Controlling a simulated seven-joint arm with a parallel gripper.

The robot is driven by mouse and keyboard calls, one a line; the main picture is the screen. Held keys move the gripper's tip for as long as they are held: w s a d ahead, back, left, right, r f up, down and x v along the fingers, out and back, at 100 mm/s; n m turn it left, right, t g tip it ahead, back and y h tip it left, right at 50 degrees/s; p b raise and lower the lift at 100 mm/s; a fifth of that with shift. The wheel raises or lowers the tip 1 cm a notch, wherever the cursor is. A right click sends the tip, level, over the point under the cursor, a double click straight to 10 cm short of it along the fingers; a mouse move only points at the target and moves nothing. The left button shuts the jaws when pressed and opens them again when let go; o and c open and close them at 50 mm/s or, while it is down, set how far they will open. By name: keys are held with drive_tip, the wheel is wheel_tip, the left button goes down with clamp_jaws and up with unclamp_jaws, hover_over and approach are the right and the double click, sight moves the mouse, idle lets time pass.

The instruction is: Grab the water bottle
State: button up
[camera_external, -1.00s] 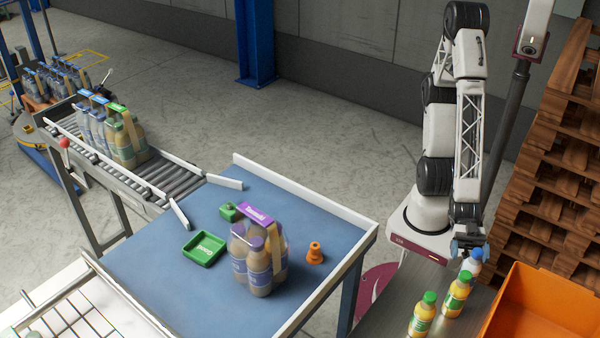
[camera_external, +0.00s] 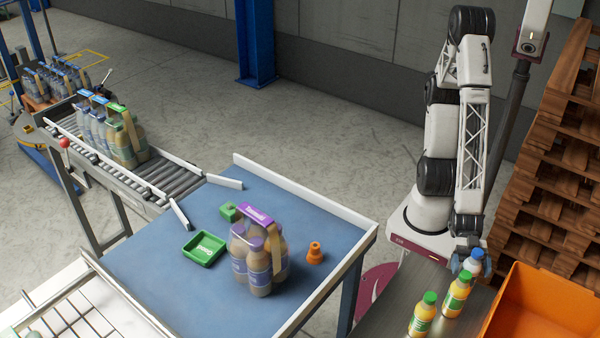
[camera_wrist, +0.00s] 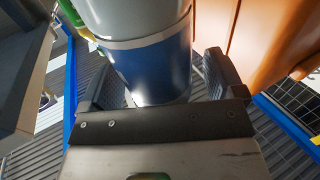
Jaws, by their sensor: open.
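The water bottle (camera_external: 473,262), with a pale cap and blue label, stands at the right on the metal surface beside my arm's base. Its lower part is partly hidden in the external view. In the wrist view the bottle (camera_wrist: 148,50) fills the top middle, a white body with a blue band. My gripper (camera_external: 470,266) is at the bottle, its fingers spread on either side of it. In the wrist view my gripper (camera_wrist: 158,85) is open, one finger left and one right of the bottle, with a visible gap at the right finger.
Two yellow bottles with green caps (camera_external: 457,295) (camera_external: 422,315) stand just in front of the water bottle. An orange bin (camera_external: 545,305) is close on the right. The blue table (camera_external: 150,255) at left holds a bottle pack (camera_external: 258,255), a green tray (camera_external: 204,248) and an orange cone-like piece (camera_external: 315,253).

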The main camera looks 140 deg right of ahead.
sight(475, 260)
drive_tip(key=shift+c, duration=0.5)
drive_tip(key=c, duration=1.1)
drive_tip(key=shift+r, duration=0.15)
drive_tip(key=shift+r, duration=1.5)
drive_tip(key=shift+s+d+r, duration=0.15)
drive_tip(key=shift+s+r, duration=0.05)
drive_tip(key=shift+s, duration=0.1)
drive_tip(key=v, duration=1)
drive_tip(key=d+r+v, duration=0.1)
drive_tip(key=v, duration=0.4)
drive_tip(key=shift+w+d+r, duration=0.1)
drive_tip(key=shift+w+r, duration=0.05)
